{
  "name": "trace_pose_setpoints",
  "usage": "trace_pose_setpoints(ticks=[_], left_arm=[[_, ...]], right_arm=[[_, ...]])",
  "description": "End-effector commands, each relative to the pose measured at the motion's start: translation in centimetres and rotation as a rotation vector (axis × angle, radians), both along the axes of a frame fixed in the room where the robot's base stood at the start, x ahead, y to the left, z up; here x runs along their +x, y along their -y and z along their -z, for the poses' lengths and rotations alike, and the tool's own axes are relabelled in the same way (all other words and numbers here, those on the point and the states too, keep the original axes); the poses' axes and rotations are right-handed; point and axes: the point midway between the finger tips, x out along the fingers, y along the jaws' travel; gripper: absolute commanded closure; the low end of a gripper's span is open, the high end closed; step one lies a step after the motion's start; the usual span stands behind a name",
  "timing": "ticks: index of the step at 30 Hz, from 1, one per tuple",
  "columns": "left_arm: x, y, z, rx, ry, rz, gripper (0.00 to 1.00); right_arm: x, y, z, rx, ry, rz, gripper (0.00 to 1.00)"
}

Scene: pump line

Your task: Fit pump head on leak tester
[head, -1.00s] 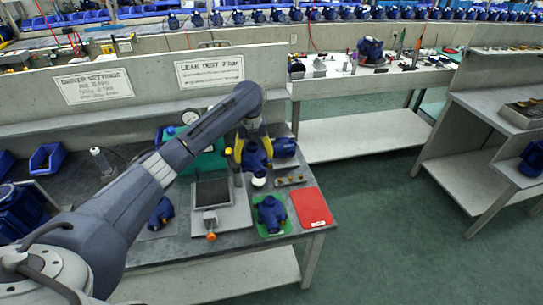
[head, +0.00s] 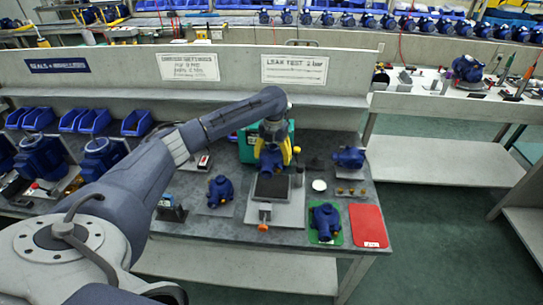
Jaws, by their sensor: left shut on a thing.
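My left gripper (head: 273,146), with yellow fingers, is shut on a blue pump head (head: 269,162). It holds the pump head at the back edge of the leak tester's black pad (head: 271,188); I cannot tell whether they touch. The pad lies on a light grey base plate (head: 289,214), with an orange-knobbed clamp (head: 264,216) at its front. A teal box (head: 246,154) stands behind, partly hidden by my left arm and gripper. My right gripper is not in view.
Blue pump heads sit on a grey plate (head: 221,191) at left and on a green mat (head: 325,223) at right. A blue pump part (head: 349,158), a white disc (head: 319,185), small brass fittings (head: 351,190) and a red mat (head: 368,226) lie to the right.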

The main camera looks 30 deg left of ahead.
Motion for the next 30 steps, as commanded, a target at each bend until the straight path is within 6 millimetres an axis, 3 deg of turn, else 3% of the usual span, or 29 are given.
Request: trace_pose_setpoints(ticks=[18,30], left_arm=[[0.0,0.0,4.3,0.0,-0.001,-0.001,0.59],[0.0,0.0,5.9,0.0,0.001,-0.001,0.59]], right_arm=[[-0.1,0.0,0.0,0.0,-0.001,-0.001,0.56],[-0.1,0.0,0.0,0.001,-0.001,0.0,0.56]])
